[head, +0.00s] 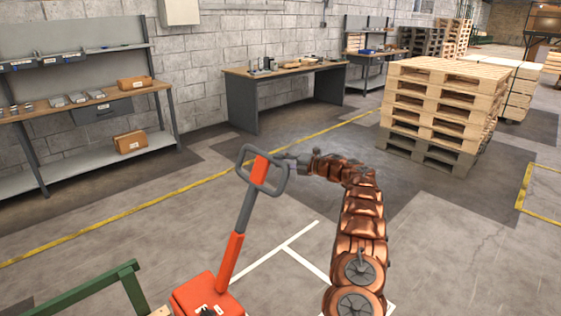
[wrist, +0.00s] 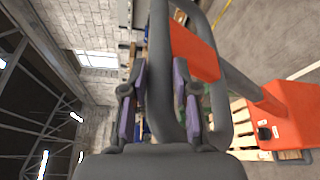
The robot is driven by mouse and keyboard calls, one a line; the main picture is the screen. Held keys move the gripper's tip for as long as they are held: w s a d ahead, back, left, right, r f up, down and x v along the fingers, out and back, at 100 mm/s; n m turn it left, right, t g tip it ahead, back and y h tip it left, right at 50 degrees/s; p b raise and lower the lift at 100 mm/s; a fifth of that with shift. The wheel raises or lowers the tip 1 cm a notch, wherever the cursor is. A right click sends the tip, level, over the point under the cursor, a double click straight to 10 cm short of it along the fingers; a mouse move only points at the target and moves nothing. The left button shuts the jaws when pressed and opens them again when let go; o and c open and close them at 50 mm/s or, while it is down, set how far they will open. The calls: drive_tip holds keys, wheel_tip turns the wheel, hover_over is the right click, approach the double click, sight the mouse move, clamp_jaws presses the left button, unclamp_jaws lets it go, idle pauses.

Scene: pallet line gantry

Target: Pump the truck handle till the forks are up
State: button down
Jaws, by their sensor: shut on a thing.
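The pallet truck's handle (head: 244,205) rises from its orange-red pump body (head: 208,297) at the lower left of the head view. It leans slightly to the right and ends in a grey loop grip (head: 282,182) with an orange centre. My gripper (head: 288,158) is shut on the right side of the loop, near its top. In the wrist view the grey bar of the loop (wrist: 160,70) runs between my two purple-padded fingers. The orange pump body (wrist: 293,115) also shows there at the right. The forks cannot be made out in either view.
A green rail (head: 85,288) stands left of the truck. Stacked wooden pallets (head: 445,95) stand at the right. Workbenches (head: 285,72) and a shelf bench (head: 90,98) line the grey wall. The marked floor between them is clear.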

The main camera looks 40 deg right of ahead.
drive_tip(key=shift+s+d+f, duration=0.1)
drive_tip(key=shift+f, duration=0.5)
drive_tip(key=c, duration=0.9)
unclamp_jaws()
drive_tip(key=shift+a, duration=0.25)
drive_tip(key=shift+d, duration=0.1)
drive_tip(key=v, duration=1.1)
drive_tip(key=shift+s, duration=0.35)
drive_tip(key=shift+w+r, duration=0.1)
drive_tip(key=shift+r, duration=0.2)
